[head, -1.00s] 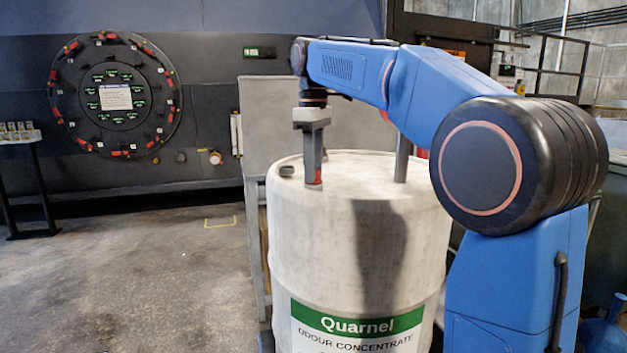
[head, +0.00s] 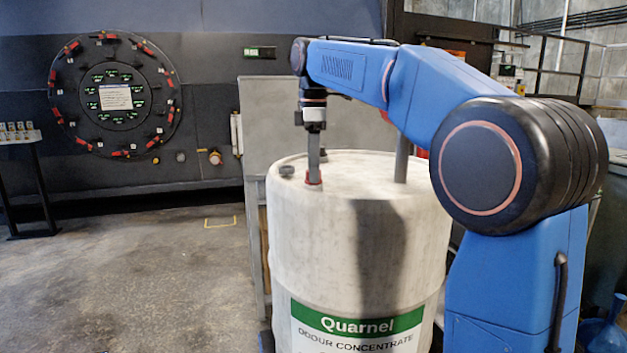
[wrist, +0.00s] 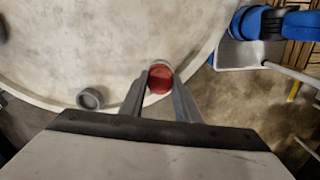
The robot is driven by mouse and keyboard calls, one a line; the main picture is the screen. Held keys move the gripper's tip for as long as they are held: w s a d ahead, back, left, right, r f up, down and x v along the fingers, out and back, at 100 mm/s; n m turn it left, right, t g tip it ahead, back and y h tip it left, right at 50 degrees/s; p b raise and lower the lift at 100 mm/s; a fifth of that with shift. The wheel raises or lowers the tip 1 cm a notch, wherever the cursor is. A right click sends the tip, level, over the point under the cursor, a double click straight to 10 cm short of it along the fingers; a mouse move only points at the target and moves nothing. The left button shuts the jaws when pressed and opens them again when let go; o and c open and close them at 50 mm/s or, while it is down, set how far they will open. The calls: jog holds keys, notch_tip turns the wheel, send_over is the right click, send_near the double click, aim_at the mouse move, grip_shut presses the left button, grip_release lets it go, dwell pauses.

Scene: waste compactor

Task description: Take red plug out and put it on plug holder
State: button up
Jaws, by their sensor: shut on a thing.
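The red plug (head: 313,178) is on top of the white drum (head: 300,235), near its front left rim. My gripper (head: 313,172) points down from above and is shut on the plug. In the wrist view the red plug (wrist: 160,78) shows between my two fingertips (wrist: 160,82), close to the drum's rim. I cannot tell whether the plug is still seated in its hole.
A grey upright pipe (head: 402,160) rises from the drum lid to the right. A grey panel (head: 262,110) stands behind the drum. A small table (head: 22,137) is at the far left. The floor (head: 130,270) left of the drum is clear.

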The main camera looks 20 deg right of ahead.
jog(key=n, duration=0.5)
dwell(0.3)
jog(key=o, duration=1.2)
jog(key=shift+c, duration=0.2)
